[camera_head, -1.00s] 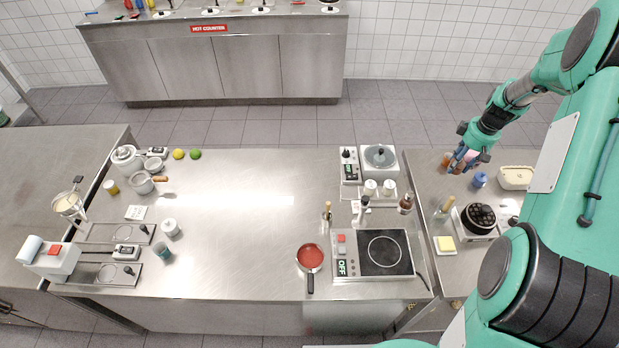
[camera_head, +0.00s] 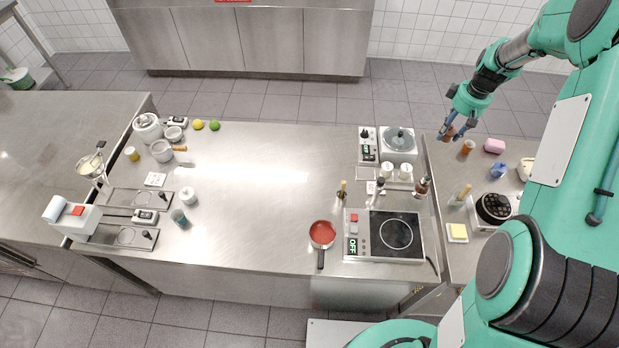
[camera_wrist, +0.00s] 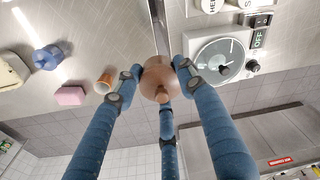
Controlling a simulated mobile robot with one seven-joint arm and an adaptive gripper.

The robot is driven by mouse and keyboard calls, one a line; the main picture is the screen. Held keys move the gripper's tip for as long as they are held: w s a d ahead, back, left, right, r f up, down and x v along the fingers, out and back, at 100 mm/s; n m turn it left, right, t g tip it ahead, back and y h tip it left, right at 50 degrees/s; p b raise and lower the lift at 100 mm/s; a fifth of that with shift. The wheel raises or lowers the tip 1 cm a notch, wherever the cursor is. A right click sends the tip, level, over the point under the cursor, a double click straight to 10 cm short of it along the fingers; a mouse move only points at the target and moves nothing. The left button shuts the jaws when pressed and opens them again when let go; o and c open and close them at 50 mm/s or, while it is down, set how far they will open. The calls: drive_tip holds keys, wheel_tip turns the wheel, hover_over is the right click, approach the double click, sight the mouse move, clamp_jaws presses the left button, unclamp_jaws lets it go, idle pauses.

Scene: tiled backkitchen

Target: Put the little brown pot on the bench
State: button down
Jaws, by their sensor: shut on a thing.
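The little brown pot (camera_head: 449,133) is held between my gripper's fingers. In the wrist view the rounded brown pot (camera_wrist: 160,82) with a small knob sits at the fingertips, with blue fingers on both sides and one below. My gripper (camera_head: 460,121) is shut on it near the back left corner of the right steel counter (camera_head: 440,185). In the wrist view the pot appears in front of the gap between the two steel tops. The wide middle steel bench (camera_head: 250,225) lies to the left, with a large bare area in its centre.
A terracotta cup (camera_head: 468,147), a pink block (camera_head: 494,146) and a blue jar (camera_head: 499,170) stand on the right counter.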

drive_tip(key=s+a+p, duration=0.3)
drive_tip(key=a, duration=4.3)
drive_tip(key=s+a+m+p, duration=0.1)
drive_tip(key=s+a, duration=1)
drive_tip(key=a, duration=0.4)
drive_tip(key=s+a+p, duration=0.2)
drive_tip(key=s+a, duration=0.8)
drive_tip(key=a, duration=0.4)
wheel_tip(320, 180, down, 10)
drive_tip(key=shift+a+r+b, duration=0.1)
drive_tip(key=shift+r+b, duration=0.1)
drive_tip(key=shift+b, duration=0.1)
drive_tip(key=shift+w, duration=0.1)
drive_tip(key=w+a, duration=0.3)
drive_tip(key=a, duration=0.1)
drive_tip(key=w+a+f+p, duration=0.1)
drive_tip(key=w+a, duration=0.2)
drive_tip(key=w, duration=0.1)
drive_tip(key=w+a, duration=0.3)
drive_tip(key=a, duration=0.1)
drive_tip(key=shift+w+a+f, duration=0.25)
drive_tip(key=shift+w+a, duration=0.05)
drive_tip(key=shift+a, duration=0.05)
